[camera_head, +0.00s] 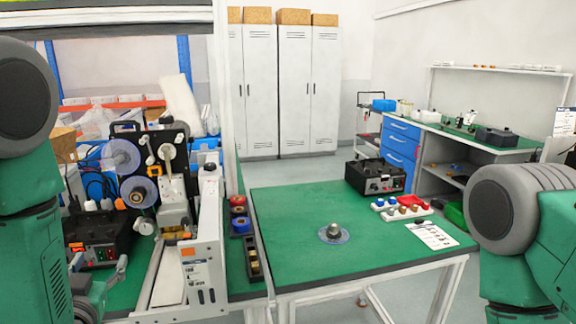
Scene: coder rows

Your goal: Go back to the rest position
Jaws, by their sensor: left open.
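My left gripper (99,275) is low at the left edge, in front of the machine with reels and partly hidden by my left arm. It is open and I see nothing held in it. My left arm, green with a dark round joint, fills the left edge. My right arm, also green with a grey joint, fills the lower right. The right gripper is not visible.
A green-topped table (290,215) stands ahead, bearing a clear disc with a metal knob (334,232), a black device (375,177), coloured caps (402,207) and a white label sheet (433,235). The reel machine (160,180) stands left. Lockers (293,90) stand behind.

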